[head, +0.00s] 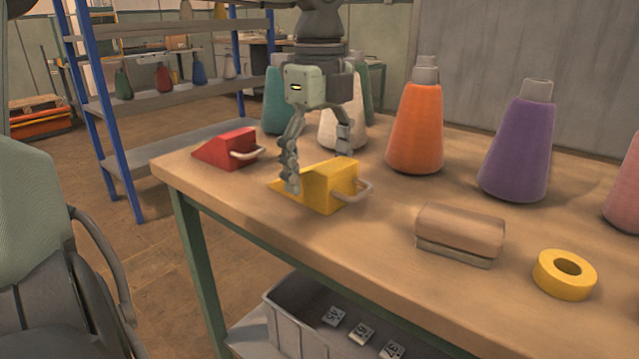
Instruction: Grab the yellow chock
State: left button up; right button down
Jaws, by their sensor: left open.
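The yellow chock (323,189), a wedge with a pale metal handle at its right end, lies on the wooden workbench (370,240) near the front edge. My left gripper (318,170) points down directly over it, with its fingers spread. One finger shows in front of the chock's left part and the other shows behind it near the top. I cannot tell whether either finger touches the chock. My right gripper is not in view.
A red chock (224,149) lies to the left. Cones of orange (415,125), purple (518,145) and other thread stand behind. A brush (460,232) and a yellow tape roll (565,274) lie right. A grey bin (315,325) sits below the bench.

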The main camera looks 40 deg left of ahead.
pick_arm(q)
jog(key=shift+c, duration=0.4)
jog(key=c, duration=1.5)
jog(key=shift+r, duration=0.15)
